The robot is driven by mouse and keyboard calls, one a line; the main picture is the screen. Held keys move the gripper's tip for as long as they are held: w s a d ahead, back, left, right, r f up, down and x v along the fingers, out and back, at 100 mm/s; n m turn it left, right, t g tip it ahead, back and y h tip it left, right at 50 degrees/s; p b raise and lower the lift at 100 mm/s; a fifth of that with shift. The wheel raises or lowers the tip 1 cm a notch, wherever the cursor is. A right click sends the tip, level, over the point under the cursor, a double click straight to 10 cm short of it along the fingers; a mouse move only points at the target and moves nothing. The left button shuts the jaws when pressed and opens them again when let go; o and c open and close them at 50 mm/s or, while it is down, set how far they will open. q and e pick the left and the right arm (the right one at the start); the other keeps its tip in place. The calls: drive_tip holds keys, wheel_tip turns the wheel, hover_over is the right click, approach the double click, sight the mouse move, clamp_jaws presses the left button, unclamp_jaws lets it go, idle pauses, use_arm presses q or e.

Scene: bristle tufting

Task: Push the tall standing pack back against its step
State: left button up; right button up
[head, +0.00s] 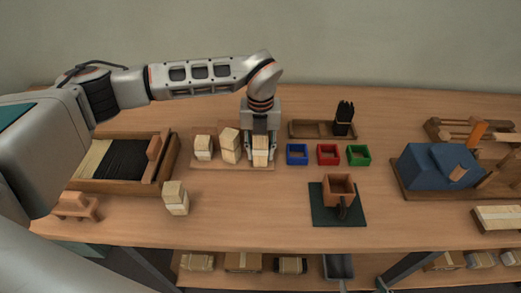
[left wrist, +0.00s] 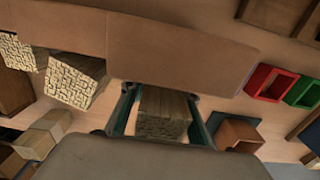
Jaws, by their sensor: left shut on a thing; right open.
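Three pale packs with wooden-coloured sides stand in a row on a low brown board (head: 195,165): a left pack (head: 203,148), a middle pack (head: 230,146) that looks tallest, and a right pack (head: 261,158). My left gripper (head: 260,146) comes down over the right pack and is shut on it. In the left wrist view the right pack (left wrist: 162,112) sits between the two fingers, and the middle pack (left wrist: 75,80) stands apart to the left. A brown ledge (left wrist: 180,50) runs beside the packs there; contact with it cannot be judged. My right gripper is out of view.
Blue (head: 297,154), red (head: 328,154) and green (head: 358,155) trays stand to the right. Another pale pack (head: 175,198) stands on the table in front, left of the board. A wooden box of bristles (head: 165,165) is at the left.

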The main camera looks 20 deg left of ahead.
use_arm(q)
drive_tip(key=shift+w+a, duration=0.1)
drive_tip(key=shift+w+a, duration=0.25)
drive_tip(key=shift+w, duration=0.75)
drive_tip(key=o, duration=1.2)
drive_tip(key=shift+o, duration=0.2)
wheel_tip(320, 180, up, 12)
